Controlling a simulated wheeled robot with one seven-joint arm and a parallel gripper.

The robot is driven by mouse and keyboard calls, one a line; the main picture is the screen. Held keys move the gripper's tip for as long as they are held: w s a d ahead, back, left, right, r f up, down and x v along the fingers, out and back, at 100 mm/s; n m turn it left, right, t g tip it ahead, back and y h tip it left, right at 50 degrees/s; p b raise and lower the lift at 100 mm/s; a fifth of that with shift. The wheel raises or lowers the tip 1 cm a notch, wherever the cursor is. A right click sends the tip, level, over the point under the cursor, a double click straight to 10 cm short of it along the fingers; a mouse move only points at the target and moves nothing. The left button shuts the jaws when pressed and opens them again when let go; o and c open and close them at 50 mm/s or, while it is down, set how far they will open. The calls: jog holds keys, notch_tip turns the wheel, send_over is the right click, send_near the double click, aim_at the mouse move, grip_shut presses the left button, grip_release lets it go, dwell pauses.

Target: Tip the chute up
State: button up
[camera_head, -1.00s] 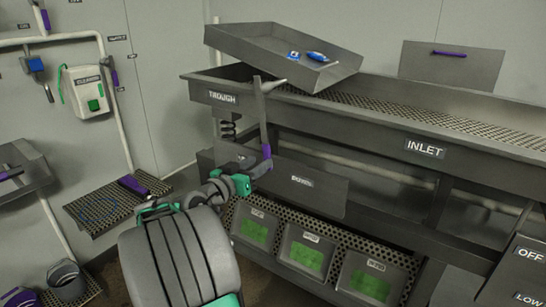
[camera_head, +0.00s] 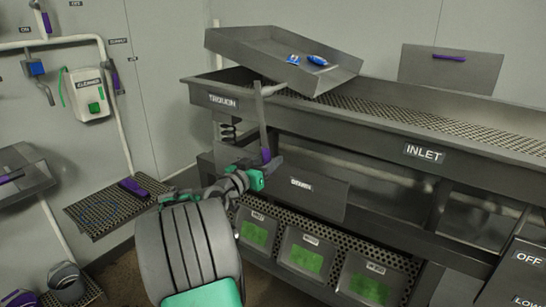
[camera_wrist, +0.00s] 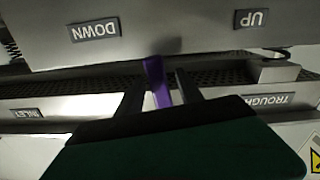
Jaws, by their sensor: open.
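A shallow grey tray (camera_head: 285,60), tilted, sits above the left end of the trough and looks like the chute. Two small blue and white items (camera_head: 305,59) lie in it. In front of the trough stands an upright grey lever (camera_head: 262,110) with a purple handle (camera_head: 265,155) at its lower end. My gripper (camera_head: 265,170) is at this handle in the head view. In the wrist view my gripper (camera_wrist: 160,88) is open, with the purple handle (camera_wrist: 155,78) between its two fingers. Whether a finger touches it is unclear.
The trough (camera_head: 345,110) has a perforated bed. A grey panel (camera_head: 302,193) hangs low behind the lever. Below stand several grey bins (camera_head: 313,256) with green contents. In the wrist view, DOWN (camera_wrist: 94,30) and UP (camera_wrist: 251,19) labels appear upside down.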

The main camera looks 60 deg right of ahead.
jog(key=shift+s+d, duration=0.2)
jog(key=shift+d, duration=1.15)
jog(key=shift+c, duration=0.2)
grip_shut()
dwell(0.6)
